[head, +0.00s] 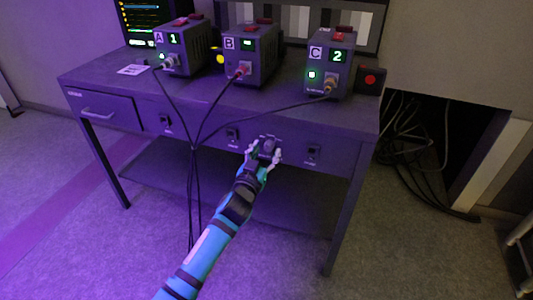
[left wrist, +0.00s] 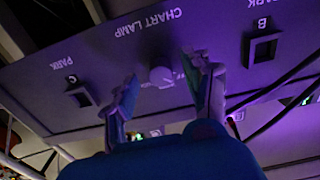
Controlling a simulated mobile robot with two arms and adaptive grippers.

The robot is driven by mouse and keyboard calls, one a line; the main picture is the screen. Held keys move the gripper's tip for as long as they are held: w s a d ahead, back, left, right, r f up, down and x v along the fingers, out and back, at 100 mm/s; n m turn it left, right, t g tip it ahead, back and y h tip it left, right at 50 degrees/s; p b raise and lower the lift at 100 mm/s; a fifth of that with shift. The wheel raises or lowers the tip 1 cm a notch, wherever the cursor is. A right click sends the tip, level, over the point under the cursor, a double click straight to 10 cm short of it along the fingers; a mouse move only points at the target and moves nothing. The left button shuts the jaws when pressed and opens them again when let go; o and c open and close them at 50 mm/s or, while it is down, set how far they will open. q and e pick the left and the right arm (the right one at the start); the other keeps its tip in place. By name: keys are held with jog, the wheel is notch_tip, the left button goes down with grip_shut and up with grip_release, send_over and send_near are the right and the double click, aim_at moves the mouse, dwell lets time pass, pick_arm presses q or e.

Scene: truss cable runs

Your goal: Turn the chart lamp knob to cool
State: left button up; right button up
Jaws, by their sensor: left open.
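The chart lamp knob (left wrist: 162,77) is a small round grey knob on the desk's front panel, under the upside-down words CHART LAMP in the left wrist view. In the head view the knob (head: 268,148) is dark and partly behind my fingers. My left gripper (head: 263,153) is open in front of the panel. In the left wrist view its two fingers (left wrist: 159,72) stand on either side of the knob, with a visible gap to each side. Whether the tips touch the panel I cannot tell. Markings around the knob are too small to read. My right gripper is out of view.
Park slots C (left wrist: 80,96) and B (left wrist: 263,48) flank the knob. Boxes A (head: 183,48), B (head: 251,52) and C (head: 330,65) stand on the desk (head: 130,88). Their cables (head: 194,170) hang in front of the panel, left of my gripper. Loose cables (head: 415,150) lie at right.

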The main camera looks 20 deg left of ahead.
pick_arm(q)
jog(key=shift+w, duration=0.55)
grip_shut()
